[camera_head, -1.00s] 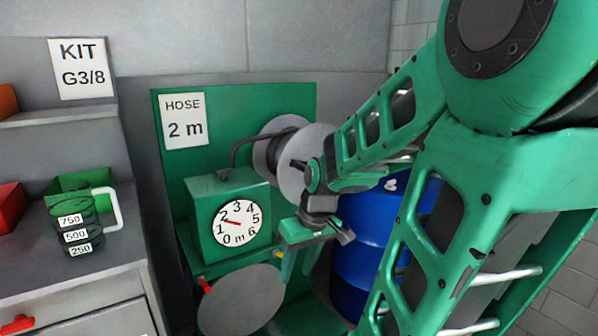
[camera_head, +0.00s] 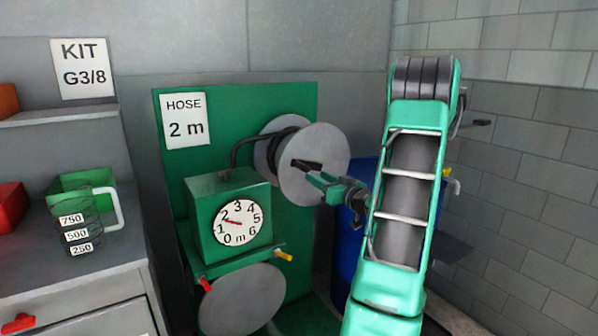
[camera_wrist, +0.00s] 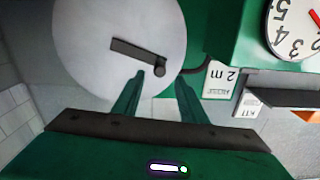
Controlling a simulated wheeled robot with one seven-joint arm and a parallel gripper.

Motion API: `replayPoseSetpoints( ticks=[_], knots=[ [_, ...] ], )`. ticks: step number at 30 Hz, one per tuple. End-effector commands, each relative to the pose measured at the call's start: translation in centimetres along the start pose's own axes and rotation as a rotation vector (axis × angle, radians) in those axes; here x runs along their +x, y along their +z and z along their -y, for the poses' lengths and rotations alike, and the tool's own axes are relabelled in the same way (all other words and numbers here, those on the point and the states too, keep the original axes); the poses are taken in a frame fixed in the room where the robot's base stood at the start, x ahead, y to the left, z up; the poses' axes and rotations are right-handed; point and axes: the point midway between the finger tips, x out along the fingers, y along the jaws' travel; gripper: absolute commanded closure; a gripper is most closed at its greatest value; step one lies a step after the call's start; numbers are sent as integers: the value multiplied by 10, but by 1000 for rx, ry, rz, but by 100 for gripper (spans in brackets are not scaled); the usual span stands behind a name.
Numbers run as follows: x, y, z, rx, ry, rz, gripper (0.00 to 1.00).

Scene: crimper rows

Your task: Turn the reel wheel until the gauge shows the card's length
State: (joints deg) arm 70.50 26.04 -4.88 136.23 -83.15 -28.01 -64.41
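The reel wheel (camera_head: 327,140) is a pale grey disc on the green stand. Its dark crank (camera_head: 306,165) shows on the face, and in the wrist view the crank arm (camera_wrist: 132,49) slants down to a round knob (camera_wrist: 160,70). The gauge (camera_head: 240,223) reads 0 to 6 m; its red needle points near the 2, slightly toward the 1. The card (camera_head: 186,121) says "HOSE 2 m". My gripper (camera_head: 317,181) is in front of the wheel. In the wrist view my gripper (camera_wrist: 159,78) is open, its fingertips on either side of the knob; contact is not clear.
A blue drum (camera_head: 368,178) stands behind my arm. A second grey disc (camera_head: 242,303) sits below the gauge box, near red and yellow handles. A measuring jug (camera_head: 86,219) and bins are on the left bench, under a KIT G3/8 sign (camera_head: 82,68).

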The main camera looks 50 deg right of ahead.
Motion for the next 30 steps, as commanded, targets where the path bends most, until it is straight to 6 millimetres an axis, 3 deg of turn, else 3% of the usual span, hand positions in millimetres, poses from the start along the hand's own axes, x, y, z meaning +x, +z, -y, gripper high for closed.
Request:
replayPoseSetpoints(
  ticks=[5,18,30],
  knots=[
    [19,-1,0,-1,-2,-4,62],
    [90,-1,1,-1,-2,-2,62],
    [106,-1,0,0,1,-3,62]
  ],
)
